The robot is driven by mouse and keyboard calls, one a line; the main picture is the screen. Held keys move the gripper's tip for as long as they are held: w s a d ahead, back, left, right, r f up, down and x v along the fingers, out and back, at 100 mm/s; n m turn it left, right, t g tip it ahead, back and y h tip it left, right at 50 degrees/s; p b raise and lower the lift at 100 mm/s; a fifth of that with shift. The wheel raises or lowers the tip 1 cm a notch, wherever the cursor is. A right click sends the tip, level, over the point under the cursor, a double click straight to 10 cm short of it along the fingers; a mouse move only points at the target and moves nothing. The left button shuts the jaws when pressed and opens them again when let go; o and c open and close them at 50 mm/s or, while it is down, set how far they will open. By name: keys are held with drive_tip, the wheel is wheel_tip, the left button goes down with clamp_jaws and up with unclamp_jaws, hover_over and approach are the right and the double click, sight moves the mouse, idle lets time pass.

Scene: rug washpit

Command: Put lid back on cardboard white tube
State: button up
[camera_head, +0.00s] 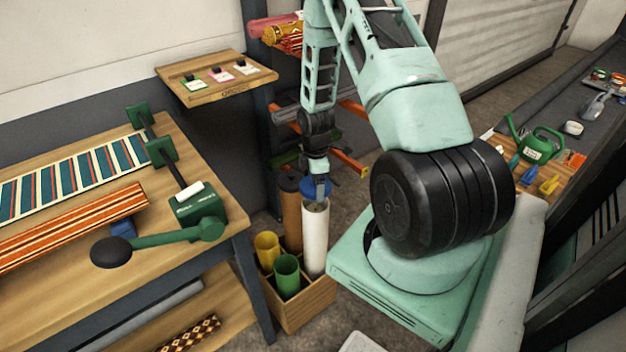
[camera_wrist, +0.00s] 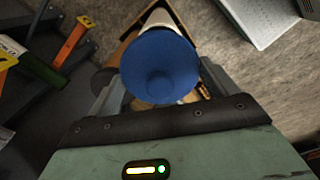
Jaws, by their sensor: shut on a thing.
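The white cardboard tube (camera_head: 315,240) stands upright in a wooden box beside the workbench. My gripper (camera_head: 318,188) points down just above that top and is shut on the round blue lid (camera_head: 308,186). In the wrist view the blue lid (camera_wrist: 160,62) sits between the fingers of my gripper (camera_wrist: 160,90), with a round knob towards me. The white tube (camera_wrist: 157,16) shows past the lid's far edge. In the head view the lid appears a little above the rim; the lid hides the tube's mouth in the wrist view.
The wooden box (camera_head: 305,308) also holds a yellow tube (camera_head: 267,249), a green tube (camera_head: 287,275) and a brown tube (camera_head: 291,222). The workbench (camera_head: 228,245) with a green-handled clamp device stands left. A rack with rolls and orange bars is behind.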

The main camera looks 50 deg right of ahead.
drive_tip(key=shift+f+b, duration=1.85)
drive_tip(key=shift+f, duration=1)
drive_tip(key=shift+f, duration=0.15)
idle(0.7)
drive_tip(key=o, duration=0.8)
drive_tip(key=shift+r+p, duration=3.15)
drive_tip(key=shift+r, duration=0.4)
